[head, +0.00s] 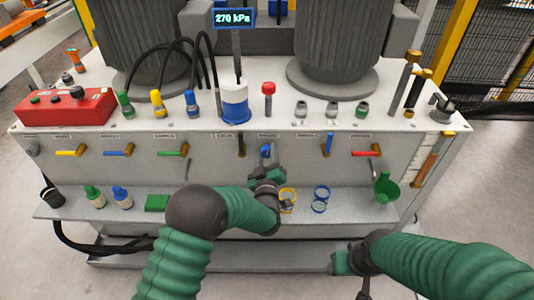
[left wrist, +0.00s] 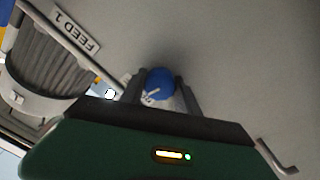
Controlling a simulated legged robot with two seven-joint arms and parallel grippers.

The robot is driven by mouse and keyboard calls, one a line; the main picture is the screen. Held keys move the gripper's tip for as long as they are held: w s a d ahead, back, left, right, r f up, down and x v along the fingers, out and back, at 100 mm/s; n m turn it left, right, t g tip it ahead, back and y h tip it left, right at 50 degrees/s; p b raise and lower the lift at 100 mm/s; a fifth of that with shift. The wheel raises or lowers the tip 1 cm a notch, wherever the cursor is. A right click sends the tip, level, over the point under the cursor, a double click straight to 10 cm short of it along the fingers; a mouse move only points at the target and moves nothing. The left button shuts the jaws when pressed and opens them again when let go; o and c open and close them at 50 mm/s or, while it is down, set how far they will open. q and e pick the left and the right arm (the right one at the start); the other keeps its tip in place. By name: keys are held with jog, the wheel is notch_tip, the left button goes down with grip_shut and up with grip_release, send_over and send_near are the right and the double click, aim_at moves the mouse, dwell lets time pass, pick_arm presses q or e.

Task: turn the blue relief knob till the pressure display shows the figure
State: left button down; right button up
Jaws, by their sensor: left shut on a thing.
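The blue relief knob (head: 265,150) is on the front panel, in the middle of the bench. In the left wrist view the blue knob (left wrist: 160,84) sits between the two dark fingers. My left gripper (head: 265,160) is shut on it; the gripper also fills the lower left wrist view (left wrist: 163,95). The pressure display (head: 233,18) above the bench reads 270 kPa. My right gripper (head: 348,262) is low in front of the bench, away from the knob; its fingers do not show clearly.
Levers with yellow, blue, green and red handles line the panel. A lower shelf (head: 340,218) holds bottles, a green block (head: 157,203), rings (head: 321,198) and a green funnel (head: 386,188). A red box (head: 66,107) stands on top at the left.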

pick_arm(q)
jog(key=c, duration=1)
grip_release()
jog(key=shift+s+d+f, duration=0.1)
jog(key=shift+f, duration=0.35)
jog(key=shift+c, duration=0.2)
jog(key=shift+o, duration=0.7)
jog(key=shift+r, duration=0.25)
jog(key=s+p, duration=0.3)
jog(key=s, duration=1.3)
jog(key=shift+s+f, duration=0.35)
